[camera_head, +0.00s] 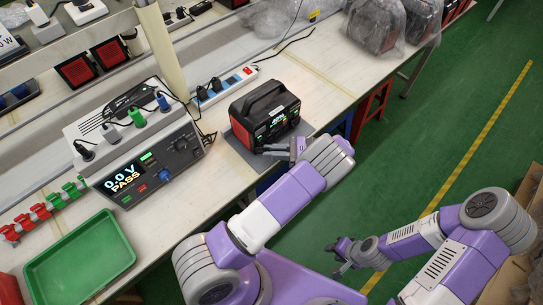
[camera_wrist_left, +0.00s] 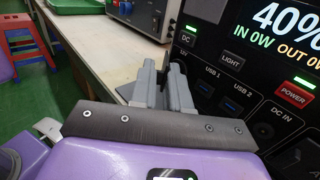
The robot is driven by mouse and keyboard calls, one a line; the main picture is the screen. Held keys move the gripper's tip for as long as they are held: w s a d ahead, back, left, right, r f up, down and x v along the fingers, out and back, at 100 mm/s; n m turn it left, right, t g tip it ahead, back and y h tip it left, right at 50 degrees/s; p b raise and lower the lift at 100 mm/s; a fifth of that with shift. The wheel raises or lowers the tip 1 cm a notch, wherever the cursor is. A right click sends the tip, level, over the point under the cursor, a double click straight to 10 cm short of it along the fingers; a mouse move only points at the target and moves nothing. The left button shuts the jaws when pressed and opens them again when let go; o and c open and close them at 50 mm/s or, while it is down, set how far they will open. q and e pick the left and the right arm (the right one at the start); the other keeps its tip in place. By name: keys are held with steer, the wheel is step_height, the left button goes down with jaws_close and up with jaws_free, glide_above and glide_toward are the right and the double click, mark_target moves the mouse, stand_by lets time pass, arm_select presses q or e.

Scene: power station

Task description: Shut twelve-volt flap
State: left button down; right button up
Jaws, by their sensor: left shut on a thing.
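The black-and-red power station (camera_head: 265,115) stands on a grey mat on the bench. Its front panel (camera_wrist_left: 255,85) fills the right of the left wrist view, with a lit 40% display and a DC 12V label. My left gripper (camera_head: 285,150) is at the front of the power station, beside the 12V area. In the wrist view its grey fingers (camera_wrist_left: 165,88) are closed on a small dark piece, which looks like the twelve-volt flap (camera_wrist_left: 175,68); the fingers hide most of it. My right gripper (camera_head: 338,257) is open and empty over the green floor, away from the bench.
A tester (camera_head: 145,165) reading 0.0 V PASS and an empty green tray (camera_head: 80,262) are on the left of the bench. A white power strip (camera_head: 225,87) lies behind the power station. Bagged units (camera_head: 378,22) stand at the far end.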

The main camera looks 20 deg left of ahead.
arm_select(q)
steer(key=shift+n+g, duration=0.3)
steer(key=shift+g, duration=0.1)
steer(key=c, duration=1.2)
jaws_free()
steer(key=shift+o, duration=0.2)
